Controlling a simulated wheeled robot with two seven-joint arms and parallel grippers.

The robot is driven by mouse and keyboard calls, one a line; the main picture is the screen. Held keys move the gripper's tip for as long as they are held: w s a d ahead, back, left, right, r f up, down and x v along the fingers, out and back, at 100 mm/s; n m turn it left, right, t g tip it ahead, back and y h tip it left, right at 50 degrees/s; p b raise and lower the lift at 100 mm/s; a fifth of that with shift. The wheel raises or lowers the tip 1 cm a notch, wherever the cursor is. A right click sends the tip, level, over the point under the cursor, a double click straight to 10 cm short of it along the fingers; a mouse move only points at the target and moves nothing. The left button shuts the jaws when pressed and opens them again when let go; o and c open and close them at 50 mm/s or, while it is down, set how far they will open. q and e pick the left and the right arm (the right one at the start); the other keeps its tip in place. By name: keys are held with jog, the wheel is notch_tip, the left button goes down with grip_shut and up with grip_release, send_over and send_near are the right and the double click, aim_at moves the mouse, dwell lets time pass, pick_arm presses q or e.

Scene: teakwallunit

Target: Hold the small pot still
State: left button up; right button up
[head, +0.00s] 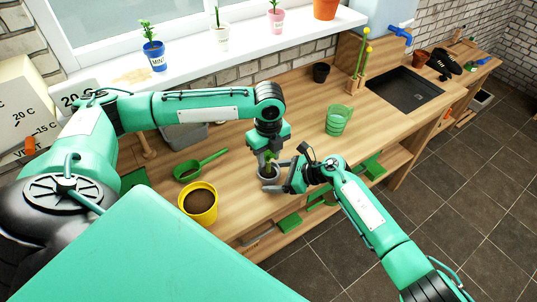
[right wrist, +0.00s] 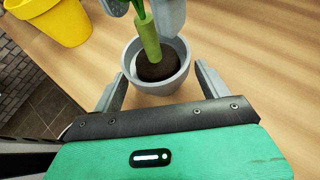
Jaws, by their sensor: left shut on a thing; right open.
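The small grey pot (head: 268,180) stands on the wooden bench below my left gripper. In the right wrist view the pot (right wrist: 133,72) is upright, with dark soil (right wrist: 158,68) inside. My left gripper (head: 267,152) is shut on a green seedling (right wrist: 149,38), whose thick stem reaches down into the pot to the soil. Whether the stem is in the soil or only on it, I cannot tell. My right gripper (right wrist: 160,86) is open, its two fingers on either side of the pot's near part. Contact with the pot cannot be made out.
A yellow pot of soil (head: 199,205) and a green scoop (head: 200,165) are left of the small pot. A green cup-like container (head: 338,120) and a black pot (head: 321,72) stand farther right and back, near a dark sink (head: 404,90). The bench's front edge is close.

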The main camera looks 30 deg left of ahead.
jog(key=shift+x, duration=0.75)
jog(key=c, duration=0.8)
jog(key=shift+o, duration=0.2)
jog(key=o, duration=0.6)
jog(key=c, duration=0.6)
